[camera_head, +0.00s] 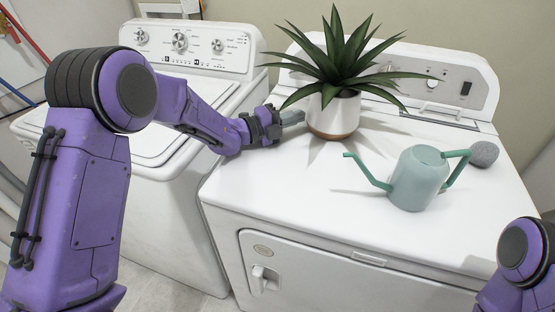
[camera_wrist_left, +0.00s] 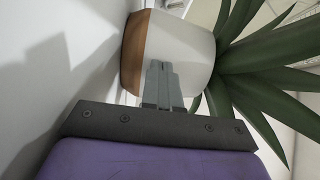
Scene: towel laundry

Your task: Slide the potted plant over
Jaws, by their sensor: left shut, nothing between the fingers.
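The potted plant (camera_head: 335,113) stands upright on top of the right-hand white machine, near its back control panel. It has long dark green leaves and a white pot with a brown base. My left gripper (camera_head: 292,117) is shut and empty at the left side of the pot, with its fingertips close to it. In the left wrist view the shut fingers (camera_wrist_left: 163,82) lie in front of the white pot (camera_wrist_left: 180,50). I cannot tell whether they touch it. My right gripper is out of view; only part of my right arm shows at the lower right.
A green watering can (camera_head: 417,180) stands on the same dryer top (camera_head: 290,190), right of the plant and nearer the front. A grey rounded object (camera_head: 484,154) lies behind its handle. A washer (camera_head: 190,75) stands to the left. The front left of the dryer top is clear.

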